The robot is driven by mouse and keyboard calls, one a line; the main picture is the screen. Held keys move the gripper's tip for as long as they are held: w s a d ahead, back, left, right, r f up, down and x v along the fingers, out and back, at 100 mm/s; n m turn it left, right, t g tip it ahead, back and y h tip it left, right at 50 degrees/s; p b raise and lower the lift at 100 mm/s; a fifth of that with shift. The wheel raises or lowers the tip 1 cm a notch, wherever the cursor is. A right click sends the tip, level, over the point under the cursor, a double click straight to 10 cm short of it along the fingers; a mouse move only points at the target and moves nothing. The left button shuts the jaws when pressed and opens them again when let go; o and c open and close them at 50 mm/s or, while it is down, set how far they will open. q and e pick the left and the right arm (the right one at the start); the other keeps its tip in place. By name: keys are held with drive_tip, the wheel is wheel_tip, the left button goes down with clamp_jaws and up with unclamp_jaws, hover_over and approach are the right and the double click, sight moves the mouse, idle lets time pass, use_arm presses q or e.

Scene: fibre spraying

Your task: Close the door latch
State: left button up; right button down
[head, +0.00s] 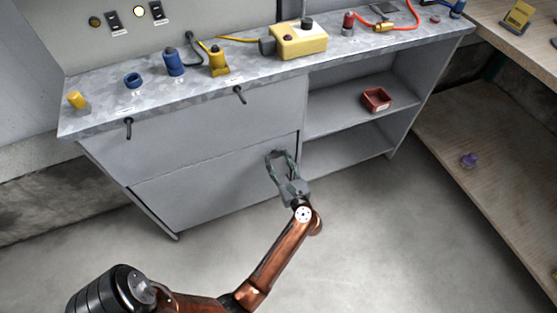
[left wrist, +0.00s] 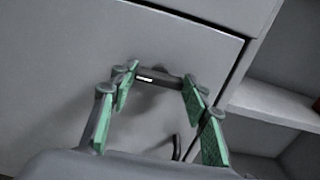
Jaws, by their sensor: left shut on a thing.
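The grey cabinet has a lower door panel (head: 215,185) that sits flush with the panel above. My left gripper (head: 280,160) is at the upper right of this lower panel, with its fingers against a small dark latch handle. A dark curved piece (left wrist: 186,148) lies lower, between the fingers. The exact position of the latch is hard to tell. My right gripper is not in view.
Open shelves at right hold a red tray (head: 376,98). The floor in front is clear.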

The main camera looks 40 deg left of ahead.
use_arm(q)
drive_tip(key=o, duration=1.2)
drive_tip(key=shift+c, duration=0.2)
wheel_tip(320, 180, up, 10)
